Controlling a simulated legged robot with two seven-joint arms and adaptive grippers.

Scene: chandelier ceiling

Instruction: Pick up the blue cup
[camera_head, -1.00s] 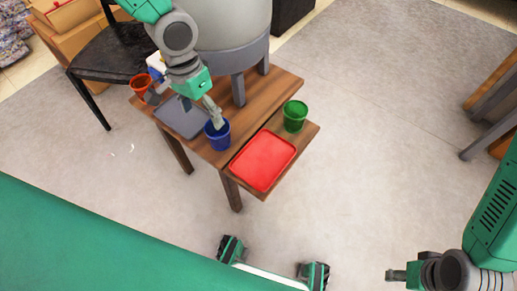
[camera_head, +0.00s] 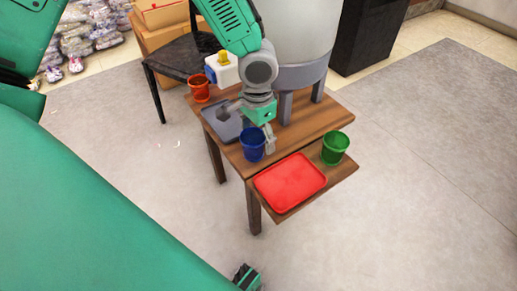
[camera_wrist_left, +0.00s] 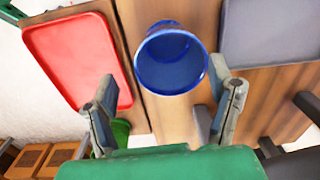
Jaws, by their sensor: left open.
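The blue cup (camera_head: 252,146) stands upright on the wooden table between the grey tray and the red tray. My left gripper (camera_head: 267,136) is open beside the cup, with one finger at the cup's right side in the head view; the other finger is hard to make out there. In the left wrist view, the blue cup (camera_wrist_left: 172,62) lies ahead between the two spread fingers of the left gripper (camera_wrist_left: 168,95), with a gap visible to the left finger and little gap to the right one. My right gripper is out of view.
A red tray (camera_head: 290,182) lies at the table's front, with a green cup (camera_head: 335,148) to its right. A grey tray (camera_head: 215,124) and an orange-red cup (camera_head: 200,90) are on the left. A black chair (camera_head: 178,62) stands behind the table.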

